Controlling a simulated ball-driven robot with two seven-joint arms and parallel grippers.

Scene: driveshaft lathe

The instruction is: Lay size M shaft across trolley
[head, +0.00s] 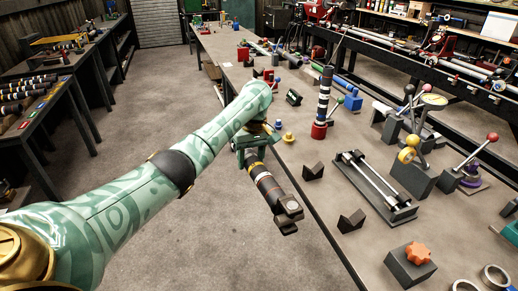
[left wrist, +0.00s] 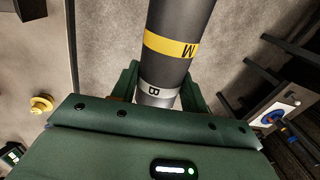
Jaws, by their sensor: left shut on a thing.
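The shaft tilts down to the right, over the floor beside the bench's left edge. In the left wrist view the shaft (left wrist: 178,45) shows a yellow band marked M and a pale ring marked B, between the green fingers of my left gripper (left wrist: 158,92). I cannot make out a trolley in either view. My right gripper is not in view.
The right bench (head: 335,258) holds black V-blocks (head: 313,171), a twin-rod fixture (head: 375,185), an upright banded shaft (head: 322,103) and levers with coloured knobs. A left bench (head: 58,100) carries several banded shafts. The aisle floor (head: 150,125) between them is clear.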

